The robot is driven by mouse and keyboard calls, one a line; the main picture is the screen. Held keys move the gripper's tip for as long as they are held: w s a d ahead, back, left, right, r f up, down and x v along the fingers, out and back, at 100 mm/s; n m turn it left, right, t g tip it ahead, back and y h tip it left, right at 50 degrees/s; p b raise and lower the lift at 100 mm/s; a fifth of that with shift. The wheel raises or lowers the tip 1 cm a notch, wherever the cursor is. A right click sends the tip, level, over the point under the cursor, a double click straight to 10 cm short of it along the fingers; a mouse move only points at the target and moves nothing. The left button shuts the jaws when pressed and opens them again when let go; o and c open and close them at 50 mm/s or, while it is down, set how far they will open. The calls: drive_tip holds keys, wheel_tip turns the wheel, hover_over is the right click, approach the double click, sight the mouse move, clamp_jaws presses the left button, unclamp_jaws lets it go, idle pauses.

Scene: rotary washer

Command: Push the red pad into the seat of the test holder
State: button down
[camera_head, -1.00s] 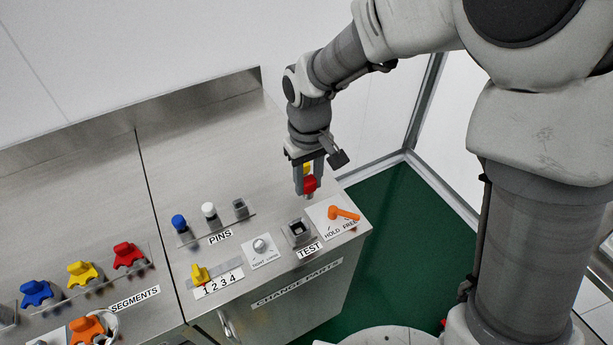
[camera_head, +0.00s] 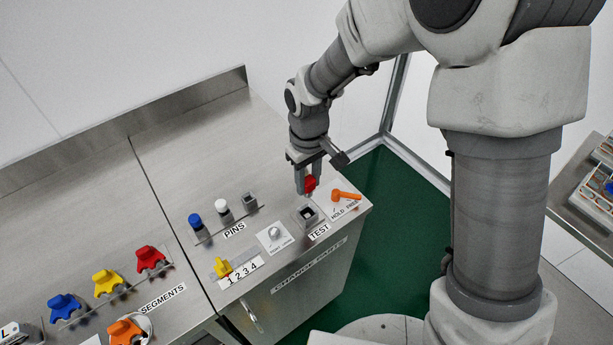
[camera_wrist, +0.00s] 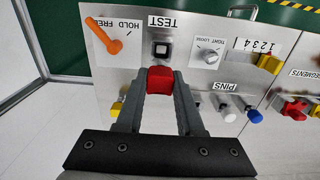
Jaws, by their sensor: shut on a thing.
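My gripper (camera_head: 308,190) is shut on the red pad (camera_head: 311,184), which sits between the fingertips. The red pad also shows in the wrist view (camera_wrist: 160,80), at the ends of both fingers. The test holder (camera_head: 307,214) is a grey square block with a dark square opening, behind the TEST label on the cabinet top. In the wrist view the holder (camera_wrist: 161,49) lies just beyond the pad, its opening uncovered. The pad is held above the cabinet top, apart from the holder. The exact height gap is hard to tell.
An orange lever (camera_head: 346,195) on the HOLD/FREE plate stands right of the holder. A TIGHT/LOOSE knob (camera_head: 274,233) is to its left. Blue and white pins (camera_head: 221,206) stand in a row behind. A yellow slider (camera_head: 222,267) and coloured segments (camera_head: 107,283) lie farther left.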

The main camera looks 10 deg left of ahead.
drive_tip(key=shift+s+f, duration=0.15)
drive_tip(key=shift+f+b, duration=2.7)
drive_tip(key=shift+f, duration=1.05)
drive_tip(key=shift+f+b, duration=0.45)
drive_tip(key=shift+f, duration=0.1)
drive_tip(key=shift+c, duration=2.3)
unclamp_jaws()
